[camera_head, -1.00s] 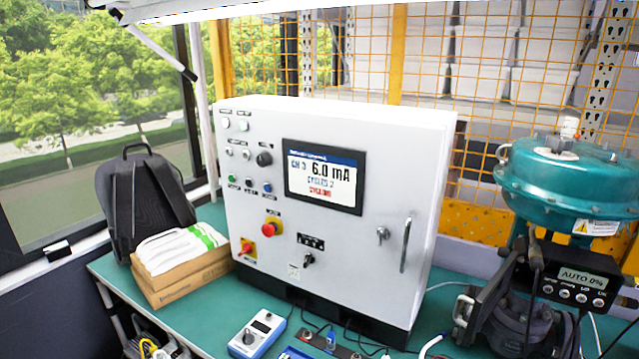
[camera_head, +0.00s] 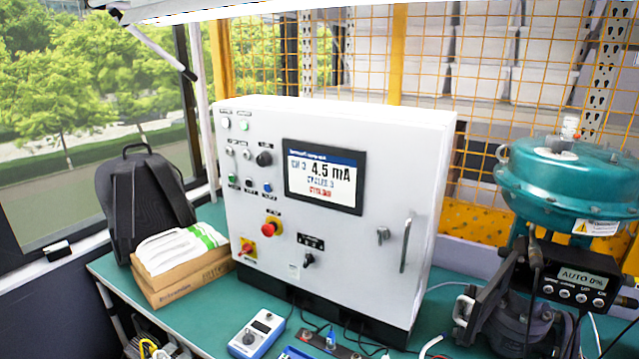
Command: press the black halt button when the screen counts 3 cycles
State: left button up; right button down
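The white control cabinet (camera_head: 345,250) stands on the green bench. Its screen (camera_head: 325,177) reads CH 3, 4.5 mA and, in small blue text, what looks like CYCLES 3, with a red line below that looks like CYCLING. The small black button (camera_head: 249,184) sits in a row on the left of the door, between a green button (camera_head: 232,177) and a blue button (camera_head: 267,188). Their labels are too small to read. Nothing covers the black button. Neither of my grippers is in view.
Boxes (camera_head: 185,282) with white cloth and a backpack (camera_head: 145,200) stand left. A teal valve actuator (camera_head: 565,180) stands right. A handheld meter (camera_head: 257,333) lies in front.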

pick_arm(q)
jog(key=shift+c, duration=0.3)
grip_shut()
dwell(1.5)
